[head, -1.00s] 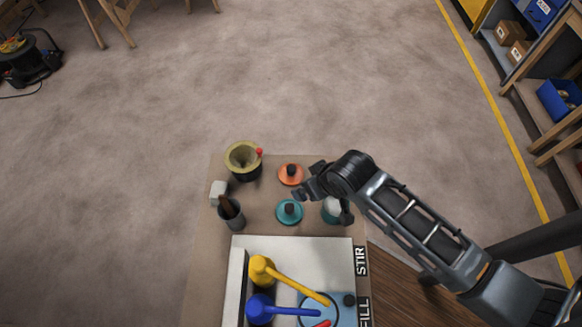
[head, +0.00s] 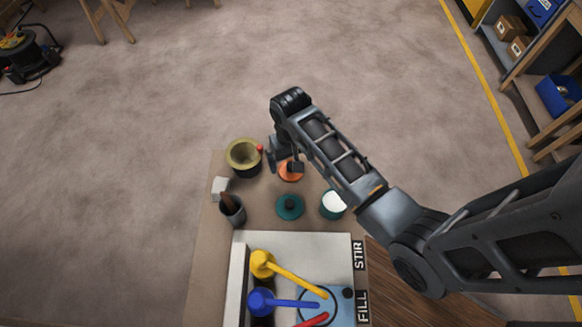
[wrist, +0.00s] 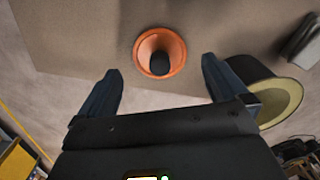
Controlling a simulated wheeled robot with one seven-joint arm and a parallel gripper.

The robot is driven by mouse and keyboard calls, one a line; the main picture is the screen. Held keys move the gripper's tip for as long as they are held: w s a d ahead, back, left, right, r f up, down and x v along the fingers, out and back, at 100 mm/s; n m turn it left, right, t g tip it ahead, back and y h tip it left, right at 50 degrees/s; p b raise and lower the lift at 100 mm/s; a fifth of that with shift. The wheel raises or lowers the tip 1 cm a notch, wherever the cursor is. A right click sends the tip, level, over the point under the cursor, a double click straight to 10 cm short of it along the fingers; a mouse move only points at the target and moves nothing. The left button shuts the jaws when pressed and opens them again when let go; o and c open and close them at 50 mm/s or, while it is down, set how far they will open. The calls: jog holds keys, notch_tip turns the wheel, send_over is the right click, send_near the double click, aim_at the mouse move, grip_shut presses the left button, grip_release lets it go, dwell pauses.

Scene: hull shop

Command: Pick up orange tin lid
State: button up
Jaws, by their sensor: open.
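The orange tin lid (head: 291,175) has a dark knob and lies on the brown bench top near its far edge. In the head view my gripper hides part of it. In the wrist view the orange tin lid (wrist: 160,52) shows whole, ahead of and between the two fingers. My gripper (head: 285,168) is over the lid, and nothing is between its fingers. In the wrist view my gripper (wrist: 160,85) has its fingers wide apart.
An olive pot (head: 243,157) with a red-tipped item stands close left of my gripper. A teal lid (head: 290,207) and a teal tin with white contents (head: 333,204) lie nearer. A dark cup (head: 232,212) and a white tray with yellow and blue ladles (head: 265,262) are further near.

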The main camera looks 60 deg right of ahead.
jog(key=shift+f, duration=1.75)
jog(key=c, duration=0.9)
jog(key=shift+r, duration=0.15)
